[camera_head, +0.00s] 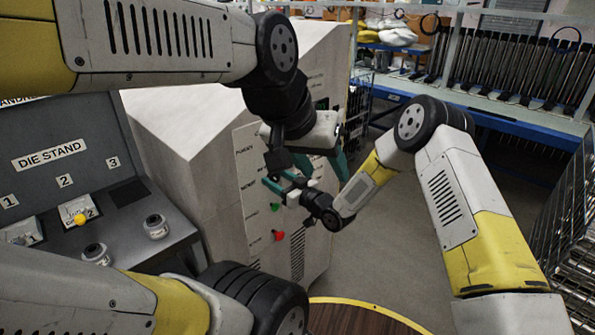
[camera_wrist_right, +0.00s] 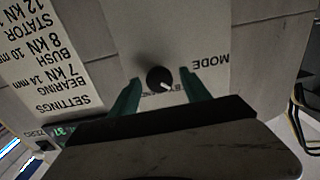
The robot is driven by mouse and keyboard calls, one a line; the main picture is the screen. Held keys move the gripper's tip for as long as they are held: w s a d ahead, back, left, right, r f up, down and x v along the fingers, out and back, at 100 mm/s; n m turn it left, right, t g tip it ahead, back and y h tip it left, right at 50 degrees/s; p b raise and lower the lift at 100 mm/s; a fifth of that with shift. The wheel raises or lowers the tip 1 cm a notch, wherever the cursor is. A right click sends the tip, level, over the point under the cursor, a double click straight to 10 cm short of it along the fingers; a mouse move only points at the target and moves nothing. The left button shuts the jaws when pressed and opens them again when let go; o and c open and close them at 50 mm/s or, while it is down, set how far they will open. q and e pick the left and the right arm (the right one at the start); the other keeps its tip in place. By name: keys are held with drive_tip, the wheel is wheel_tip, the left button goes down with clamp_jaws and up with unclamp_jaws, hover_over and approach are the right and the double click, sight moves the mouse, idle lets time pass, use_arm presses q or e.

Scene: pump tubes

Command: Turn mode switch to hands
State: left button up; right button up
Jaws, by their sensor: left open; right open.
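The mode switch (camera_wrist_right: 160,79) is a round black knob with a white pointer mark in the right wrist view. It sits on a grey panel beside an upside-down "MODE" label (camera_wrist_right: 210,61). The pointer slants toward the lower right of that view. My right gripper (camera_wrist_right: 157,92) is open, with one teal finger on each side of the knob; I cannot tell whether they touch it. In the head view my right gripper (camera_head: 276,182) faces the white cabinet's panel, and the switch cannot be made out there. My left gripper (camera_head: 325,163) is open and empty, close above the right one.
The white cabinet (camera_head: 200,125) carries a green button (camera_head: 275,207) and a red button (camera_head: 279,236) below my right gripper. A grey die stand (camera_head: 135,225) with numbered places is at the left. A blue workbench (camera_head: 480,105) stands behind. The floor right of the cabinet is clear.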

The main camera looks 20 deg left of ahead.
clamp_jaws()
drive_tip(key=shift+m, duration=0.3)
drive_tip(key=m, duration=0.3)
drive_tip(key=shift+w+d+m, duration=0.1)
drive_tip(key=shift+m, duration=0.2)
drive_tip(key=m, duration=0.4)
drive_tip(key=shift+f+m, duration=0.1)
drive_tip(key=shift+m, duration=0.2)
drive_tip(key=m, duration=0.4)
drive_tip(key=shift+w+d+f+m, duration=0.1)
drive_tip(key=shift+m, duration=2.5)
